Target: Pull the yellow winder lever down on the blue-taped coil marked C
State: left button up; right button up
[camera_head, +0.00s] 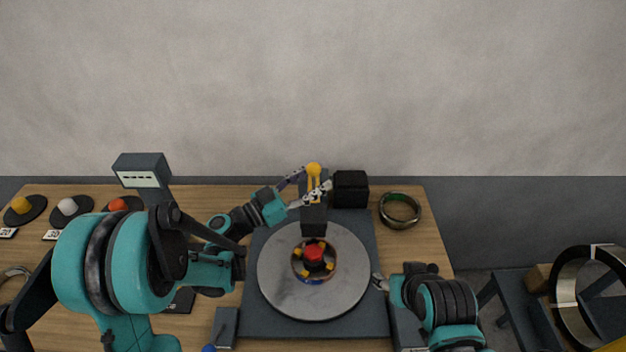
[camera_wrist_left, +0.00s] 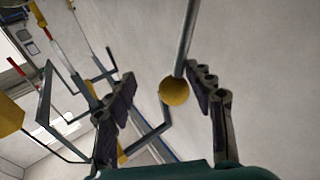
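The winder's yellow lever (camera_head: 314,183) stands upright behind the round grey plate, topped by a yellow ball knob (camera_head: 314,169). My left gripper (camera_head: 318,177) is open, with a finger on either side of the lever near the knob. In the left wrist view, the knob (camera_wrist_left: 174,91) sits between the spread fingers (camera_wrist_left: 160,75), closer to the right one. Contact cannot be told. A small coil (camera_head: 314,281) with a bit of blue lies around the red-topped hub; no C mark is readable. My right gripper (camera_head: 380,282) is by the plate's right edge, its opening unclear.
The grey plate (camera_head: 280,290) rests on a dark base on the wooden table. A black block (camera_head: 350,189) stands right of the lever, with a green-brown ring (camera_head: 400,196) beyond it. Several dark discs with coloured knobs (camera_head: 68,207) lie at the left.

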pick_arm(q)
jog(key=v, duration=1.2)
jog(key=s+f+n+g+y, duration=0.4)
jog(key=s+f+n+y, duration=0.35)
jog(key=s+y, duration=0.35)
jog(key=s+a+r+n+y, duration=0.1)
jog(key=s+a+n+y, duration=0.2)
jog(key=s+a+y, duration=0.2)
jog(key=a, duration=0.2)
jog(key=shift+a+r+t, duration=0.25)
jog(key=shift+a+t, duration=0.05)
jog(key=shift+a, duration=0.1)
dwell(2.3)
